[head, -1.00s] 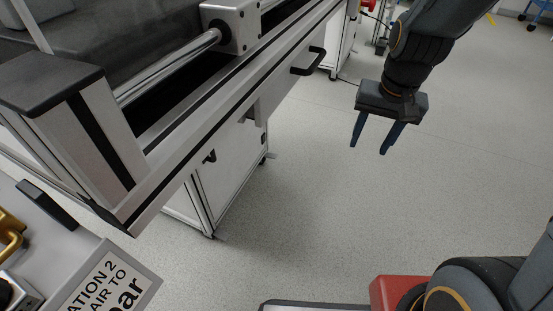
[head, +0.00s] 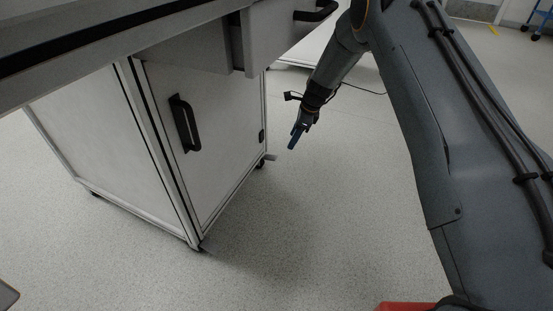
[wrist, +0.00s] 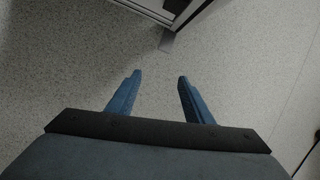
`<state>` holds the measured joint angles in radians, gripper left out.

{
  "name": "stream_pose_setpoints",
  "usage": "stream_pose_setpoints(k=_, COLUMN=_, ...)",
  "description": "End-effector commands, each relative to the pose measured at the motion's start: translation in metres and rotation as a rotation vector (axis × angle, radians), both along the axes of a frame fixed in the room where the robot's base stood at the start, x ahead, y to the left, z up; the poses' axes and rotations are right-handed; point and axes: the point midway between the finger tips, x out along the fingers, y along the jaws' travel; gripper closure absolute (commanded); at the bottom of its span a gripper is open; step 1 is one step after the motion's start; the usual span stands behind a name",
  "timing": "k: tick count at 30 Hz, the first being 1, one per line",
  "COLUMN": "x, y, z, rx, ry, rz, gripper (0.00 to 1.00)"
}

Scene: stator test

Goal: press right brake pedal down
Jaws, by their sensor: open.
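A small light-grey tab, which looks like the right brake pedal (head: 271,157), sticks out low at the cabinet's right corner, by a black caster (head: 260,164). In the wrist view the grey pedal (wrist: 168,41) shows at the top, flat and close to the floor, beyond my fingertips. My gripper (head: 293,145) points down in front of the cabinet's right end, to the right of the pedal in the head view. In the wrist view my gripper (wrist: 159,76) is open, with two blue fingers apart and nothing between them. No contact with the pedal shows.
The white cabinet (head: 215,150) with a black handle (head: 185,123) stands under the workbench. A drawer front (head: 275,35) juts out above. A dark cable (head: 362,90) lies behind my arm. The speckled floor (head: 340,220) is clear.

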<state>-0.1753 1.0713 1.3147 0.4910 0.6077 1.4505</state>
Motion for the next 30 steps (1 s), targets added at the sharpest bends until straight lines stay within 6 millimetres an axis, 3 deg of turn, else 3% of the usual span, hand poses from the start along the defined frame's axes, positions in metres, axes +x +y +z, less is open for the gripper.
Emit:
stream_pose_setpoints(k=1, x=0.005, y=0.008, z=-0.014, rx=0.019, ry=0.02, rz=-0.043, gripper=0.53)
stream_pose_setpoints(k=6, x=0.017, y=0.031, z=-0.044, rx=0.074, ry=0.074, rz=-0.175, gripper=0.53)
stream_pose_setpoints(k=17, x=0.023, y=0.046, z=-0.07, rx=0.1, ry=0.101, rz=-0.237, gripper=0.53)
stream_pose_setpoints(k=30, x=0.031, y=0.067, z=-0.125, rx=0.099, ry=0.099, rz=-0.234, gripper=0.53)
